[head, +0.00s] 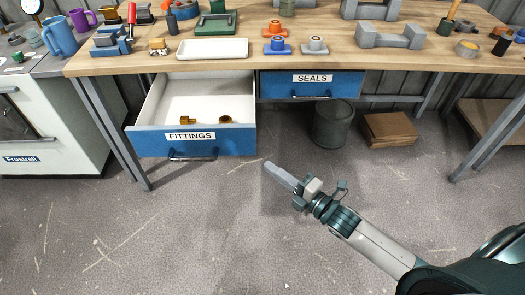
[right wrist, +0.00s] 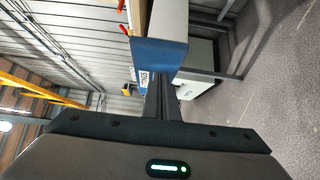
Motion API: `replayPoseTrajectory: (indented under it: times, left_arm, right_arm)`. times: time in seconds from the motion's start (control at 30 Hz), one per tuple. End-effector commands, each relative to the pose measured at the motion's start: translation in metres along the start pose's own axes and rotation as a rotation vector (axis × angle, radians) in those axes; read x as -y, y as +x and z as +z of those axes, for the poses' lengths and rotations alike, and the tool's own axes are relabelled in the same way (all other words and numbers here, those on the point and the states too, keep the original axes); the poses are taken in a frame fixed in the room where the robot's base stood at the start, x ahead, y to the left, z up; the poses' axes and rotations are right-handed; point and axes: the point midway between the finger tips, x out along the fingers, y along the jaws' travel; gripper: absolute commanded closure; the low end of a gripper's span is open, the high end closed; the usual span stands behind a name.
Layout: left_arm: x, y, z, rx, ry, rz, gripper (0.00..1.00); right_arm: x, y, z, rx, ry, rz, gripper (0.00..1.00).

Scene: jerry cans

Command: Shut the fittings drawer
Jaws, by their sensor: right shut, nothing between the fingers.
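The fittings drawer (head: 191,140) hangs pulled out under the left part of the workbench. It has a blue front with a FITTINGS label, a dark bar handle (head: 193,155) and white inner walls. A few brass fittings (head: 188,120) lie inside it. My right gripper (head: 268,166) is shut and empty, in front of the bench, to the right of and a little lower in the picture than the drawer front. It appears apart from the drawer. In the right wrist view the shut fingers (right wrist: 162,100) point toward a blue drawer front (right wrist: 158,54). My left gripper is not in view.
The seals drawer (head: 310,83) is shut, right of the open one. The workbench (head: 340,60) carries trays, valves and tools. A dark bin (head: 333,124) and a brown box (head: 388,130) stand beneath it. A white cabinet (head: 55,125) stands left. The floor in front is clear.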

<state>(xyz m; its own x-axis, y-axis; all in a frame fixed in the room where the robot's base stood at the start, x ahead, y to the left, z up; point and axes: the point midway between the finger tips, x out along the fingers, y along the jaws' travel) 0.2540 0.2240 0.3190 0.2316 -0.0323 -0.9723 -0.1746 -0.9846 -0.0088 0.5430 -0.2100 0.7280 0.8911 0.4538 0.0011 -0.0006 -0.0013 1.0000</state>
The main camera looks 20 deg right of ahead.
Motion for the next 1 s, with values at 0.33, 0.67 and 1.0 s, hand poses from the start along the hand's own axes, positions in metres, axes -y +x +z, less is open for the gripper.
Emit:
replayPoseTrajectory:
  times: [0.33,0.67,1.0]
  left_arm:
    - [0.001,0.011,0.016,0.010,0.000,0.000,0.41]
    - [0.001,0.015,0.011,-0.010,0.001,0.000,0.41]
    - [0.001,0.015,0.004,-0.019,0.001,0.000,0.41]
  right_arm:
    - [-0.001,0.054,0.009,0.000,-0.004,-0.001,1.00]
    - [0.000,0.072,0.027,-0.001,-0.002,-0.001,1.00]
    - [0.001,0.073,0.028,-0.001,-0.001,-0.001,1.00]
